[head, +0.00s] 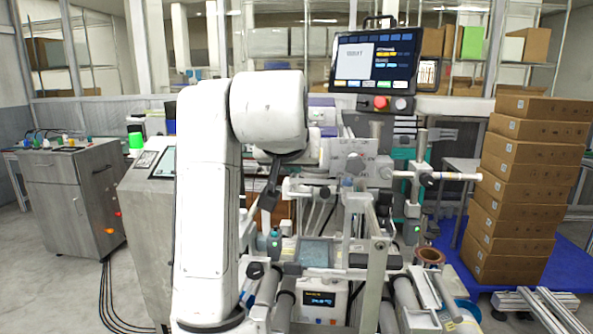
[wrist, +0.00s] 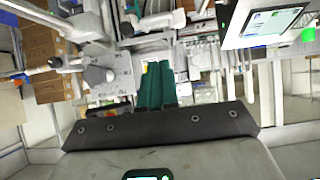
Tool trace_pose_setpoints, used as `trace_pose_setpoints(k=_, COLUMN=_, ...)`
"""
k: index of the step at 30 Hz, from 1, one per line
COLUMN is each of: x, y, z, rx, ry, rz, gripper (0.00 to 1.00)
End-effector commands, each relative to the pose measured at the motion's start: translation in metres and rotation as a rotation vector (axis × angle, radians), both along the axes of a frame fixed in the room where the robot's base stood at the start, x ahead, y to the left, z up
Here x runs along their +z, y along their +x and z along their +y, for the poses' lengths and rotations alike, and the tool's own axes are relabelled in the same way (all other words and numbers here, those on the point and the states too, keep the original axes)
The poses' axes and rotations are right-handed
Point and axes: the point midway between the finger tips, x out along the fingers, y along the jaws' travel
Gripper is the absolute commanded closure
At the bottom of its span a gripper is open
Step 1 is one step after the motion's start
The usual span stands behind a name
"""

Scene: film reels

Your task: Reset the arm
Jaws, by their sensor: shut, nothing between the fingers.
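My gripper (head: 267,197) is the small dark piece hanging below the end of my white arm in the head view. It is shut with nothing in it. It is in front of the machine (head: 352,165) with white blocks and metal posts, and I cannot tell how near it is. My arm rises on the left of the picture, bends at the top and hides part of the machine.
A monitor (head: 374,62) with a red button stands above the machine. A grey cabinet (head: 68,195) is at left. A tall stack of brown boxes (head: 530,150) is on a blue base at right. Rollers and posts crowd the front. Floor shows at lower left.

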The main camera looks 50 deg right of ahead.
Motion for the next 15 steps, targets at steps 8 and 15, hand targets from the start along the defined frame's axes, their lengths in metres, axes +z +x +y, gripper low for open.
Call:
trace_pose_setpoints(k=8, x=0.014, y=-0.013, z=0.017, rx=-0.001, ry=0.0, rz=0.0, gripper=1.0)
trace_pose_setpoints(k=15, x=0.015, y=-0.014, z=0.017, rx=-0.001, ry=0.0, rz=0.0, gripper=1.0)
